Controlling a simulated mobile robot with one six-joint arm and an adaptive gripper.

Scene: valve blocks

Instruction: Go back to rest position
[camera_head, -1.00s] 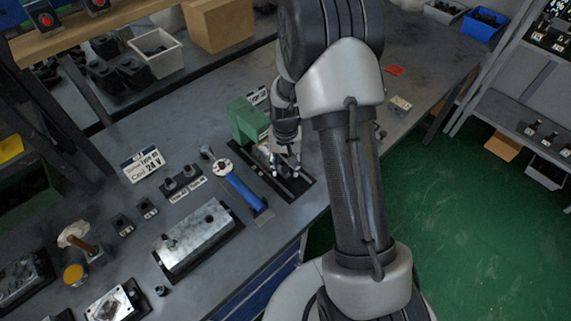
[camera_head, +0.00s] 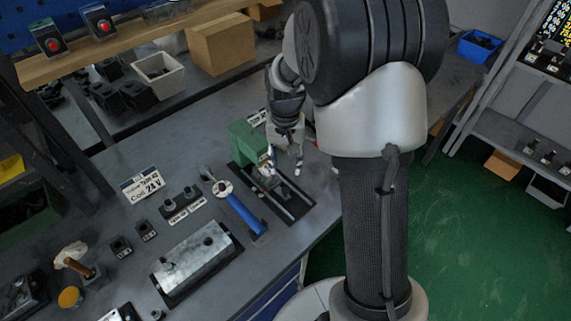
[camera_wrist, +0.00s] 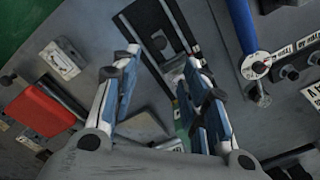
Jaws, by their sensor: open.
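My gripper (camera_head: 287,155) is open and hangs above the bench, just right of a green block (camera_head: 246,143) at the end of a black fixture rail. A small metal piece (camera_head: 265,172) sits on the rail against the green block. In the wrist view my two fingers (camera_wrist: 152,72) are spread apart with nothing between them. The black rail (camera_wrist: 158,30) runs beyond the fingertips. My arm hides part of the bench at the right.
A large metal block (camera_head: 195,258) is nearer the front left. In the wrist view a red block (camera_wrist: 38,108) is at left. Shelves (camera_head: 520,130) stand at the right above green floor.

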